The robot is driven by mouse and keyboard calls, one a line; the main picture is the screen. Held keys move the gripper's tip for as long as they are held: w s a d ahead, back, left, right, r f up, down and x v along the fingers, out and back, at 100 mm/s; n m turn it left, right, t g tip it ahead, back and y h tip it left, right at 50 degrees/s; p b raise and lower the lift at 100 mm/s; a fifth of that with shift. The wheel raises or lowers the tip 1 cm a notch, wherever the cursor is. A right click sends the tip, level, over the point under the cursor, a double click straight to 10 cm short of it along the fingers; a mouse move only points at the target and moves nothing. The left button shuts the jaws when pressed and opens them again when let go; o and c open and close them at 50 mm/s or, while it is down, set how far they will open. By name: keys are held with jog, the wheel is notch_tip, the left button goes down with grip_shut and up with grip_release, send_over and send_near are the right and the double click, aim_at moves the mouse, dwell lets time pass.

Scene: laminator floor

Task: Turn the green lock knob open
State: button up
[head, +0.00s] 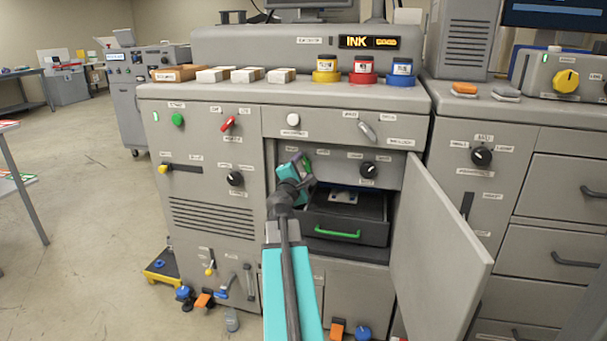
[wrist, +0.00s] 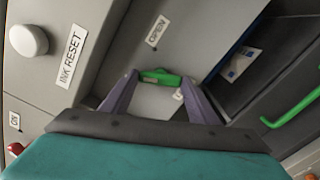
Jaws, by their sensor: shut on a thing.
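The green lock knob (wrist: 160,77) is on the grey panel in the wrist view, just below the "OPEN" label. It lies across the picture between the tips of my gripper (wrist: 159,80), one dark finger at each end. My gripper is shut on it.
A dark drawer with a green handle (head: 337,233) sits in the compartment to the right. The compartment door (head: 440,250) stands open. A white knob (wrist: 28,40) labelled "INK RESET" and a black knob (head: 369,170) are nearby. Ink tins (head: 364,70) stand on top.

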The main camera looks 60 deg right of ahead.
jog(key=m+b, duration=0.4)
jog(key=m, duration=0.1)
jog(key=m+b, duration=0.2)
jog(key=b, duration=0.1)
jog(key=shift+a+f, duration=0.1)
jog(key=shift+f, duration=0.2)
jog(key=m+b, duration=0.3)
jog(key=m, duration=0.1)
jog(key=shift+b, duration=0.35)
jog(key=shift+r+m+b, duration=0.1)
jog(key=shift+m+b, duration=1.1)
jog(key=shift+m, duration=0.3)
jog(key=o, duration=1)
jog(key=shift+o, duration=0.2)
jog(key=shift+r, duration=0.15)
